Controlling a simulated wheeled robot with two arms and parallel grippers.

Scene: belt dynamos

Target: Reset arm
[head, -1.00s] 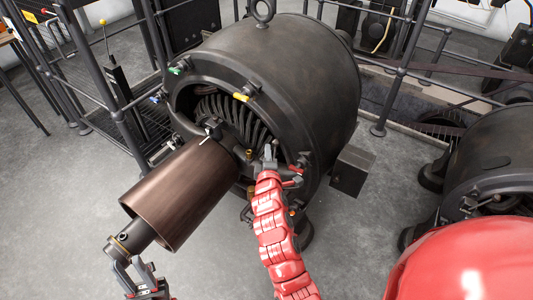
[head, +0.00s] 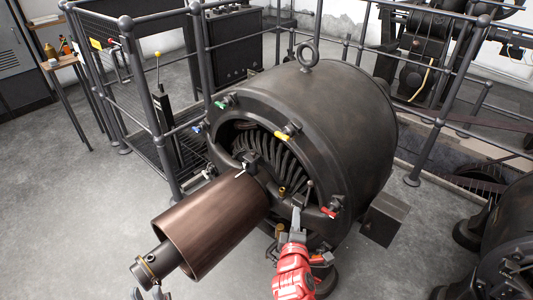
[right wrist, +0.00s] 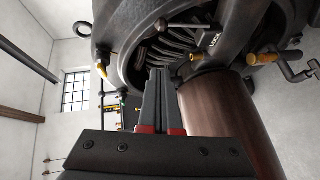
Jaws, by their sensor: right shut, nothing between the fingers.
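The big dark dynamo (head: 345,110) stands mid-view, its open front showing wound coils (head: 262,150). A brown cylinder (head: 212,222) on a shaft (head: 158,262) sticks out of it toward the lower left. My right gripper (head: 297,215) is shut and empty, in front of the lower right rim of the opening. In the right wrist view its fingers (right wrist: 160,98) are together, pointing up toward the opening. My left gripper (head: 149,293) shows only as two separated fingertips at the bottom edge, below the shaft end; the rest is out of view.
Red (head: 328,212), yellow (head: 281,136) and green handles sit around the dynamo's rim. A grey box (head: 384,218) is on its right side. Railings (head: 155,110) stand behind and to the left. A second machine (head: 505,240) is at the right edge. The floor at left is clear.

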